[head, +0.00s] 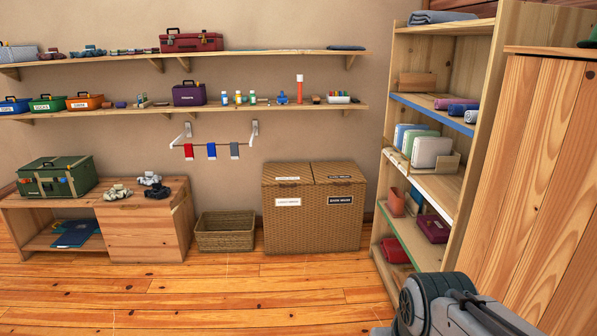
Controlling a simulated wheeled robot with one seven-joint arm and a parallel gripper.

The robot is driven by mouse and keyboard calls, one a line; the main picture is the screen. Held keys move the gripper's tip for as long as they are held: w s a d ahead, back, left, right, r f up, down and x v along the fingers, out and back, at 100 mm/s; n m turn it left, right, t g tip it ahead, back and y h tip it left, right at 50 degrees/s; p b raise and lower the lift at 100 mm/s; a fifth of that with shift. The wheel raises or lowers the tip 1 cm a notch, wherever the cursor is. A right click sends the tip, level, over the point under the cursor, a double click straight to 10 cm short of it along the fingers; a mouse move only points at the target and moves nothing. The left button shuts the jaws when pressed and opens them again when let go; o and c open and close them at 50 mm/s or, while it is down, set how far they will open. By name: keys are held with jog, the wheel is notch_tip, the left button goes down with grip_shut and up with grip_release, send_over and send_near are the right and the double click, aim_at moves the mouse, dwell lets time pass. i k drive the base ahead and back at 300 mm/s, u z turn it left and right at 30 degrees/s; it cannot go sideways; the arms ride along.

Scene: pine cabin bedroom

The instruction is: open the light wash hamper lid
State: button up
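A woven brown two-lid wash hamper (312,225) stands on the floor against the back wall in the head view. Its left lid, the light wash lid (287,173), lies flat and shut. A white label (288,202) is on the front below it, its print too small to read surely. The right lid (335,171) is also shut, with a dark label (340,200) on the front that appears to read dark wash. Part of my own arm shows at the bottom right, well in front of the hamper. My gripper is not in view.
An empty-looking wicker basket (225,233) sits left of the hamper, beside a low wooden bench (146,236). An open shelf unit (446,100) and a wooden cabinet (535,160) stand at right. A small rail (211,143) hangs on the wall. Floor in front of the hamper is clear.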

aim_at(293, 174)
jog(key=u, duration=0.1)
jog(key=i, duration=1.55)
jog(key=u, duration=0.4)
jog(key=i, duration=2.3)
jog(key=u, duration=0.2)
